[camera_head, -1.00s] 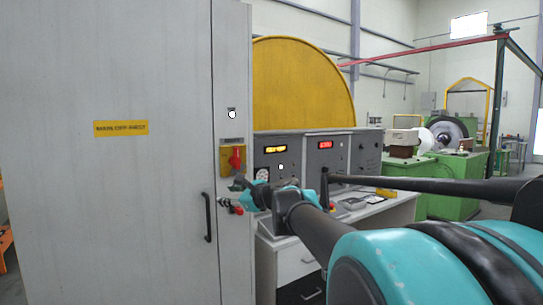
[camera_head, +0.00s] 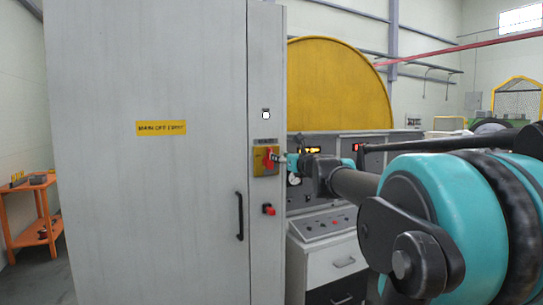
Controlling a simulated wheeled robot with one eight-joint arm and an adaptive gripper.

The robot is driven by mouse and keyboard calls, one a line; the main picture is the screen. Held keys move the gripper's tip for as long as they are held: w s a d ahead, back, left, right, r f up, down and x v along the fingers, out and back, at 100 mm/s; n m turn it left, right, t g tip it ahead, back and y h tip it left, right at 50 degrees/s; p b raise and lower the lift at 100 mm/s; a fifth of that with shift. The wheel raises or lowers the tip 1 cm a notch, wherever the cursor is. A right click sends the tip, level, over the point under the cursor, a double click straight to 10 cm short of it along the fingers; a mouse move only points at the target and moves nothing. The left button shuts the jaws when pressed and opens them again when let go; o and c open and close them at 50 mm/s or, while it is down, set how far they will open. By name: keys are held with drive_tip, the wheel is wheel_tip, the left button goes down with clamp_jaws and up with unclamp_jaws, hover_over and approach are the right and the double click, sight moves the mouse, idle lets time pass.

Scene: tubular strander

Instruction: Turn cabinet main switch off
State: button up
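The cabinet main switch (camera_head: 269,158) is a red rotary handle on a yellow plate, on the narrow right panel of the tall grey cabinet (camera_head: 150,200). My gripper (camera_head: 277,158) is at the right edge of the switch, with my arm reaching in from the right. The fingertips are at or very near the red handle. They are too small to tell whether they touch it, or whether they are open or shut. The handle's exact angle is also hard to read.
A smaller red switch (camera_head: 268,209) sits below the main switch. A black door handle (camera_head: 239,216) is to its lower left. The control desk (camera_head: 322,222) with panels stands right of the cabinet, below my arm. An orange shelf (camera_head: 33,215) is at far left.

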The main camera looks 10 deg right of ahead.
drive_tip(key=x, duration=0.7)
drive_tip(key=shift+w+a, duration=0.15)
drive_tip(key=shift+w, duration=0.2)
drive_tip(key=shift+c, duration=0.2)
clamp_jaws()
